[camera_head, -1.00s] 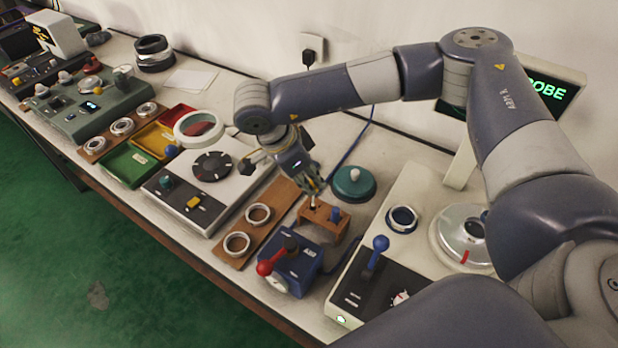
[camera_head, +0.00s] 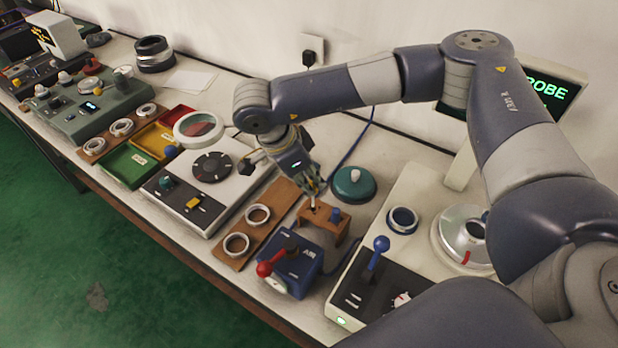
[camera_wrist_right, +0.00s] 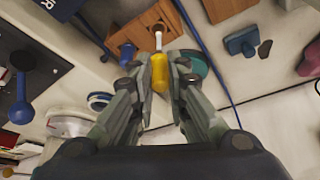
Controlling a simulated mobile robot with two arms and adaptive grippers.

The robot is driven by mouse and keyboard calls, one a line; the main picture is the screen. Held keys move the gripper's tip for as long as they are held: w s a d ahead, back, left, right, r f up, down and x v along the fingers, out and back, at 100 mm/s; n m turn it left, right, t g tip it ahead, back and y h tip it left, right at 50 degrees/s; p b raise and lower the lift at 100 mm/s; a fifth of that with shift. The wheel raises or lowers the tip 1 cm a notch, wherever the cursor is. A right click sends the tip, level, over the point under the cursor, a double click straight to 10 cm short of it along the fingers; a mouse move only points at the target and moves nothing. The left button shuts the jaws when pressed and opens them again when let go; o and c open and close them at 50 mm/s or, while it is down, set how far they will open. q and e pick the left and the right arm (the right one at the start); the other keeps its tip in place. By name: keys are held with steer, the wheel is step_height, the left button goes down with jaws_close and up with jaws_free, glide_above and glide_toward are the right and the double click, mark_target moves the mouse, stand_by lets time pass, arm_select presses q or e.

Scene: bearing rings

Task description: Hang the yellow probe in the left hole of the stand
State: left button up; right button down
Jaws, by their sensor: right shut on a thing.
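The wooden stand (camera_head: 328,226) sits near the middle of the bench, with a blue probe (camera_head: 336,214) standing in its right part. My right gripper (camera_head: 313,186) is just above the left part of the stand. It is shut on the yellow probe (camera_wrist_right: 160,72), whose pale tip (camera_wrist_right: 158,40) points towards the stand, also in the right wrist view (camera_wrist_right: 146,27). The left hole is largely hidden by the probe and gripper in the head view. I cannot tell whether the tip has entered it. My left gripper is not in view.
A blue AIR box (camera_head: 295,268) with a red-knobbed lever stands in front of the stand. A teal round lid (camera_head: 354,184) lies behind it. A wooden board with rings (camera_head: 235,258) is to the left, and a cream console (camera_head: 420,222) to the right.

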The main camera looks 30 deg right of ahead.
steer(key=shift+f, duration=0.15)
steer(key=shift+f+b, duration=0.75)
steer(key=shift+b, duration=0.15)
stand_by(0.4)
steer(key=shift+f+b, duration=0.2)
steer(key=shift+b, duration=0.2)
steer(key=shift+f+b, duration=1.85)
steer(key=shift+f, duration=0.15)
steer(key=shift+f, duration=0.1)
steer(key=c, duration=1.5)
jaws_free()
